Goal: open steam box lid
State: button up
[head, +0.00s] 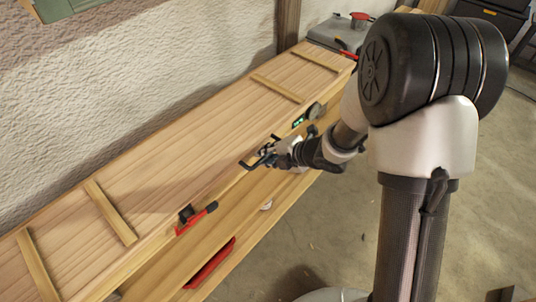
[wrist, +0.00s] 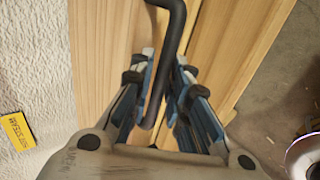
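The steam box is a long wooden box along the wall. Its pale plank lid (head: 190,150) has cross battens and lies flat on it. A black bent-bar handle (wrist: 172,40) stands at the lid's front edge; a bit of it also shows in the head view (head: 246,166). My gripper (head: 266,156) is at this edge near the middle of the box. The exact finger contact is hard to see.
A red-handled latch (head: 197,217) sits on the front edge, left of my gripper. A dial gauge (head: 315,111) and a small green display (head: 298,122) are to its right. A red tray-like thing (head: 211,263) lies on the lower ledge.

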grip_shut()
jog(key=r+p, duration=0.4)
jog(key=r, duration=0.1)
jog(key=r+p, duration=0.2)
jog(key=shift+w+a+r, duration=0.3)
jog(key=shift+a, duration=0.05)
jog(key=w+a+r+p, duration=0.4)
jog(key=a+r+p, duration=0.1)
jog(key=r+p, duration=0.45)
jog(key=w+a+r+p, duration=0.3)
jog(key=a+r+p, duration=0.2)
jog(key=r+p, duration=0.45)
jog(key=w+a+r+p, duration=0.2)
jog(key=w+a+p, duration=0.2)
jog(key=w+a, duration=0.3)
jog(key=w+a+r+p, duration=0.3)
jog(key=w+a, duration=0.4)
jog(key=a, duration=0.3)
jog(key=shift+a+p, duration=0.15)
jog(key=shift+p, duration=0.3)
jog(key=shift+w, duration=0.1)
